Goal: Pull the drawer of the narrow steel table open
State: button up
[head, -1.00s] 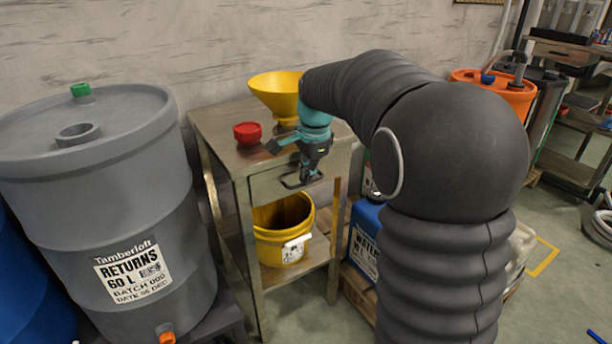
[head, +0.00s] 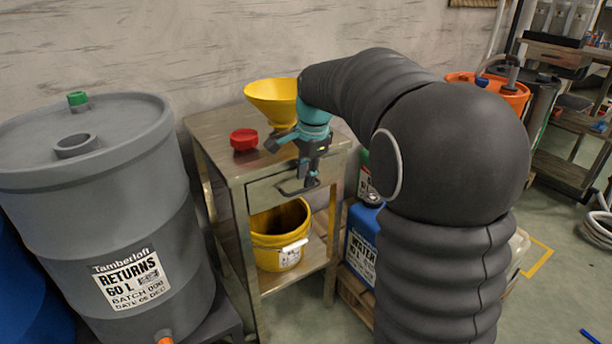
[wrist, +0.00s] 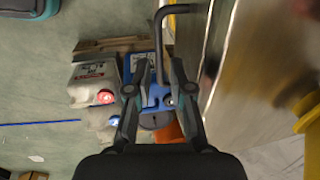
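The narrow steel table (head: 205,135) stands against the wall, and its drawer (head: 262,196) looks closed, flush with the frame. A dark bar handle (head: 291,192) sticks out from the drawer front. My gripper (head: 309,180) points down at the handle. In the wrist view, the handle (wrist: 161,38) reaches in between the two fingers of my gripper (wrist: 154,80). The fingers are apart, with gaps visible beside the bar. Any contact with the handle is hard to make out.
A yellow funnel (head: 270,98) and a red cap (head: 243,139) are on the tabletop. A yellow bucket (head: 262,245) sits on the lower shelf. A grey barrel (head: 90,210) stands close on the left, and a blue canister (head: 363,225) on the right.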

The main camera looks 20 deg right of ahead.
notch_tip(320, 180, up, 13)
jog(key=s, duration=0.2)
jog(key=shift+s+d, duration=0.15)
jog(key=shift+d, duration=0.25)
dwell(1.2)
notch_tip(320, 180, up, 12)
jog(key=s, duration=0.2)
jog(key=shift+d+f, duration=0.15)
jog(key=shift+d, duration=0.2)
jog(key=shift+s, duration=0.1)
dwell(0.5)
